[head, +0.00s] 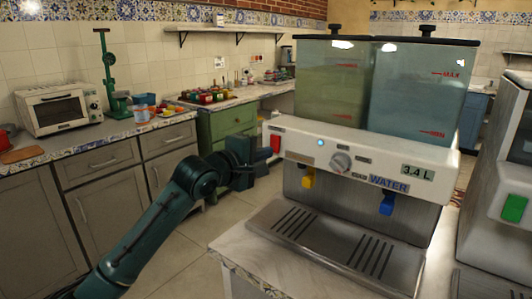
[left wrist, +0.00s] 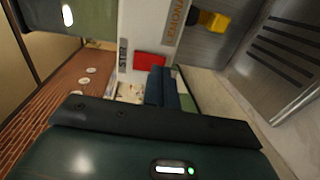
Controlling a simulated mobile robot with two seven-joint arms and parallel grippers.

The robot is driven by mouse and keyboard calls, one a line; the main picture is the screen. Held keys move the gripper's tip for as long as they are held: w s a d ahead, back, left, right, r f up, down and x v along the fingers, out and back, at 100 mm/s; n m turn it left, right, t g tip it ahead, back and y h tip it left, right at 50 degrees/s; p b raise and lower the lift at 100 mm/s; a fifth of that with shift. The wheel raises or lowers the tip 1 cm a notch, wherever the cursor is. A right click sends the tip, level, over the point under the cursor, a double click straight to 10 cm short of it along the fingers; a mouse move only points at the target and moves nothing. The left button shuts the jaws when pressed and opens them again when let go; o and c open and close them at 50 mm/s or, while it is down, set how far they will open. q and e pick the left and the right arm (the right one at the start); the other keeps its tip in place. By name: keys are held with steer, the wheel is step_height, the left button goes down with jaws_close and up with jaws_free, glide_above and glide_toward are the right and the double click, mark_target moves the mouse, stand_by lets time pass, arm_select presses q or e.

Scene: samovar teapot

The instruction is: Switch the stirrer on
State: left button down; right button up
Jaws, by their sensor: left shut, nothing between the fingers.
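The dispenser (head: 365,160) stands on the counter, with two tanks, a grey knob (head: 341,161), a lit blue lamp (head: 319,142) and a "3.4 L" display. A red switch (head: 275,144) sits at the left end of its white panel. It shows in the left wrist view (left wrist: 149,61) beside a label that seems to read "STIR". My left gripper (head: 259,163) is shut and empty, its fingertips close to the switch. In the left wrist view the fingers (left wrist: 161,88) overlap the switch's lower edge; I cannot tell whether they touch. The switch's on or off position is unclear.
A yellow tap (head: 308,179) and a blue tap (head: 387,203) hang above the metal drip tray (head: 340,243). A second machine (head: 500,190) stands at the right. A toaster oven (head: 59,109) and a green press (head: 112,80) stand on the left counter. Floor is open between counters.

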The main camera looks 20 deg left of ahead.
arm_select(q)
steer(key=shift+w+d, duration=0.2)
steer(key=shift+w, duration=0.35)
steer(key=shift+f, duration=0.1)
steer(key=shift+w, duration=0.15)
